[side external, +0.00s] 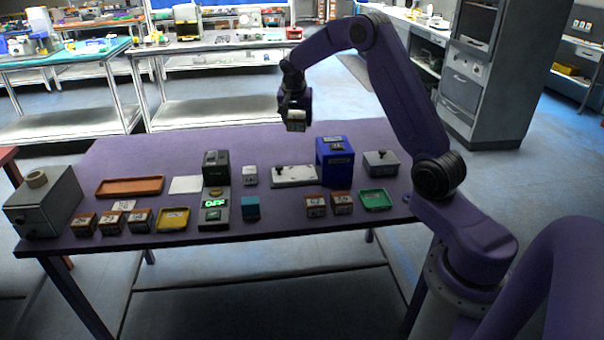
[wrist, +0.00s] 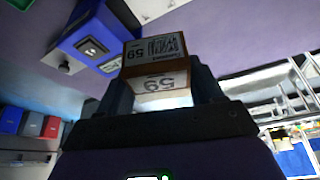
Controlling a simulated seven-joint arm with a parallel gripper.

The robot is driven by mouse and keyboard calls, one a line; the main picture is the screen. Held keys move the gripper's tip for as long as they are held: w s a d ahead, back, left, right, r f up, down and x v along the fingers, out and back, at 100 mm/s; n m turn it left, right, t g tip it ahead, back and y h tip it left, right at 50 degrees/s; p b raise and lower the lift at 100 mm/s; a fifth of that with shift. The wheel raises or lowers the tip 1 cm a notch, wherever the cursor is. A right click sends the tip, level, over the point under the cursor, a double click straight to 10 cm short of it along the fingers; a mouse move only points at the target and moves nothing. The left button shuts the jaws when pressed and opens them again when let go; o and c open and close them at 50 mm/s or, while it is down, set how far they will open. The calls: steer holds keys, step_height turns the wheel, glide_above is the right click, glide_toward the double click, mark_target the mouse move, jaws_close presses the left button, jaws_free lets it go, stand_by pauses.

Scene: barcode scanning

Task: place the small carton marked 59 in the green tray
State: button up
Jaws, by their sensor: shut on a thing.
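The small carton (wrist: 156,52) marked 59 sits between the fingers of my gripper (wrist: 160,88) in the wrist view. It has brown edges, a white top with a barcode, and 59 on two faces. In the side external view my gripper (side external: 296,103) is shut on the carton (side external: 297,124) and holds it well above the table, toward the back. The green tray (side external: 376,199) lies at the table's front right, to the right of and below the carton. It looks empty.
A tall blue box (side external: 335,165) and a grey box with a knob (side external: 381,163) stand behind the green tray. Two cartons (side external: 316,205) stand left of it. A device with a green display (side external: 215,204), a yellow tray (side external: 173,220) and an orange tray (side external: 130,187) are farther left.

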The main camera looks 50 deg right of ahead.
mark_target(303, 170)
steer(key=shift+w+d+m, duration=0.1)
steer(key=shift+d+m, duration=0.5)
steer(key=shift+d, duration=0.75)
steer(key=shift+f, duration=0.1)
step_height(303, 170, down, 17)
steer(key=shift+f, duration=0.2)
steer(key=shift+f, duration=0.15)
steer(key=o, duration=1.2)
steer(key=shift+o, duration=0.2)
